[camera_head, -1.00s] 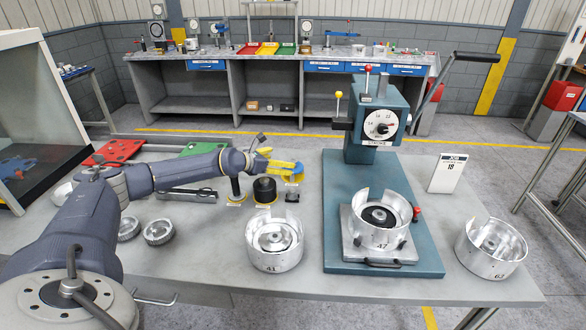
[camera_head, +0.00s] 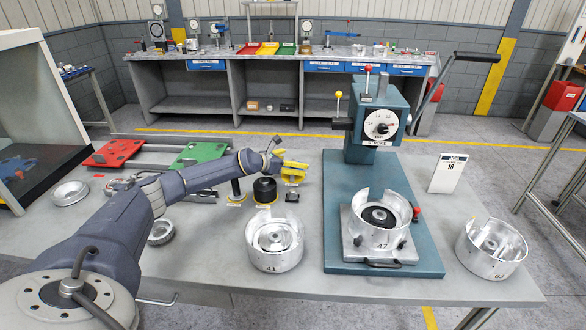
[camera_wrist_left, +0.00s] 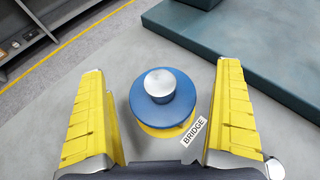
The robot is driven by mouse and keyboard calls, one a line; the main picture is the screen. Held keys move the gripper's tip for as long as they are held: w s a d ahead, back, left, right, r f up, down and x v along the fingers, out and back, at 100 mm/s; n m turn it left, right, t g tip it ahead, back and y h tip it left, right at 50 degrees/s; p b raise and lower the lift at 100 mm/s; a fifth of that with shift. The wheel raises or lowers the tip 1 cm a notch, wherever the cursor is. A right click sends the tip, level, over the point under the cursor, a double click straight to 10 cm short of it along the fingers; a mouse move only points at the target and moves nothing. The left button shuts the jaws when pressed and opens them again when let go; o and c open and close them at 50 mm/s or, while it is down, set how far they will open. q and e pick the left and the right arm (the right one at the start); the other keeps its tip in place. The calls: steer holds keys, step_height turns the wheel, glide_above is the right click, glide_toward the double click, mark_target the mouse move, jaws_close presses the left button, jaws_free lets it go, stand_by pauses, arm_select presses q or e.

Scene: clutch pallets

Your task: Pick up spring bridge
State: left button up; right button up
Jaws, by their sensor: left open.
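The spring bridge (camera_wrist_left: 160,105) shows in the left wrist view as a blue disc with a silver knob on top and a yellow ring beneath. It stands on the grey table beside a label reading BRIDGE (camera_wrist_left: 194,130). My left gripper (camera_wrist_left: 160,70) is open, its yellow fingers on either side of the bridge in the picture, with visible gaps. Whether the fingertips are down at its height, I cannot tell. In the head view the left gripper (camera_head: 292,169) is at the table's middle and largely hides the bridge. My right gripper is not in view.
A black cylinder (camera_head: 264,190) stands just left of the gripper. The blue-green press base (camera_head: 345,210) lies to the right, carrying a metal housing (camera_head: 381,218). Housing 41 (camera_head: 274,243) is in front. Red (camera_head: 112,153) and green (camera_head: 203,150) plates lie behind my arm.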

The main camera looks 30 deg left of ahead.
arm_select(q)
steer(key=shift+c, duration=0.4)
steer(key=shift+s+f, duration=0.1)
steer(key=shift+f, duration=0.1)
jaws_close()
stand_by(0.3)
